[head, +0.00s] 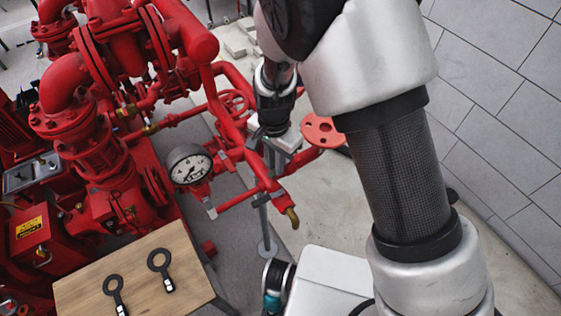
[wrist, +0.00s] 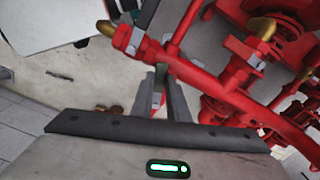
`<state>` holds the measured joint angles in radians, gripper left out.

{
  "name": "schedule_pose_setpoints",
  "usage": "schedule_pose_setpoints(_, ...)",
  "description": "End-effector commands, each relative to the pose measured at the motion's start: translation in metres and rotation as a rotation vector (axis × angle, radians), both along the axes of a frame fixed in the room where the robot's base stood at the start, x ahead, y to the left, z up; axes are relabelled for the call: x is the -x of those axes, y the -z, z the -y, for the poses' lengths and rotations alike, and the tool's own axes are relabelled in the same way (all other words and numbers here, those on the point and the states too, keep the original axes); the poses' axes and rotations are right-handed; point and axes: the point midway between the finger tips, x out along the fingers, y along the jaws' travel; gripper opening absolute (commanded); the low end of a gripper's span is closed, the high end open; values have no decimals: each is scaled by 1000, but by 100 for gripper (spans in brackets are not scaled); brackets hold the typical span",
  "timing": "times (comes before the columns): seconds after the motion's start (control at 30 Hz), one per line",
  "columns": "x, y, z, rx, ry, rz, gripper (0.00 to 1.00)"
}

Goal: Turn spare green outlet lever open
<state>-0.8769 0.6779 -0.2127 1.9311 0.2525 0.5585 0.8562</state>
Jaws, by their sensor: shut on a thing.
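My gripper (wrist: 162,78) is low in the middle of the wrist view, its two grey fingers close together beside a red pipe. A narrow dark greenish piece, which looks like the spare green outlet lever (wrist: 161,72), shows between the fingertips, and the gripper is shut on it. Most of the lever is hidden by the fingers. In the head view my gripper (head: 262,142) is beside the red pipework, below my dark wrist; the lever cannot be made out there. The red outlet pipe (head: 239,198) has a brass end (head: 292,217).
A pressure gauge (head: 188,164) stands left of my gripper. A wooden table (head: 140,262) with two black ring-ended tools is at the lower left. Open floor lies right of the pipes, toward a grey tiled wall (head: 505,100).

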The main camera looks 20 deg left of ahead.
Motion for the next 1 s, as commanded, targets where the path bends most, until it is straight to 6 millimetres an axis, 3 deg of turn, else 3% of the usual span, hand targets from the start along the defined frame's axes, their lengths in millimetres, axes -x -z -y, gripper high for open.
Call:
schedule_pose_setpoints(0.43,-9,-2,-16,-1,290,2,0)
schedule_pose_setpoints(1.0,-12,-1,-19,-2,365,2,0)
